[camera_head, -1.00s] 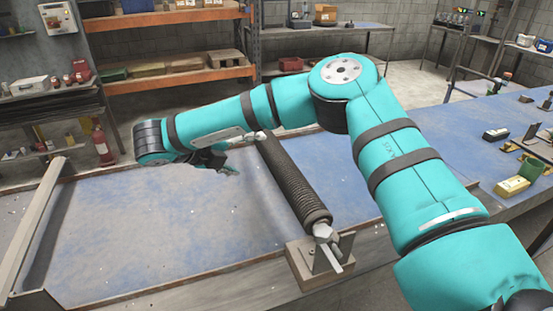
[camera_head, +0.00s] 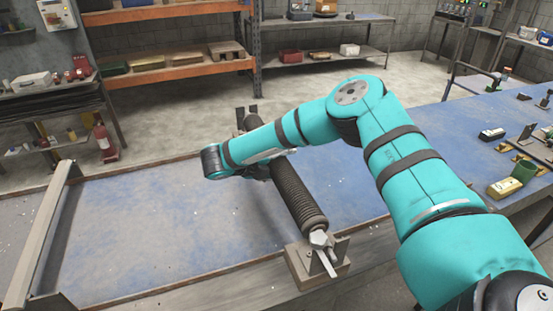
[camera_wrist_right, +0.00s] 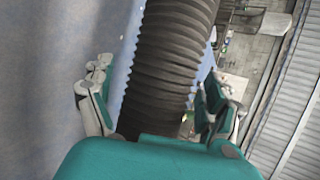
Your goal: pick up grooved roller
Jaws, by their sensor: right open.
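The grooved roller (camera_head: 297,197) is a dark ribbed cylinder. It lies across the blue work table, its near end in a metal bracket (camera_head: 318,265) and its far end by another upright bracket (camera_head: 245,117). My teal right arm crosses over the roller's middle and hides part of it. In the right wrist view the roller (camera_wrist_right: 172,55) runs between the two fingers of my right gripper (camera_wrist_right: 157,85). The fingers are open, one on each side of it, and I cannot tell whether either touches. My left gripper is not in view.
The blue table (camera_head: 130,225) is clear left of the roller, up to a raised metal rail (camera_head: 45,235). Shelves (camera_head: 170,75) stand at the back.

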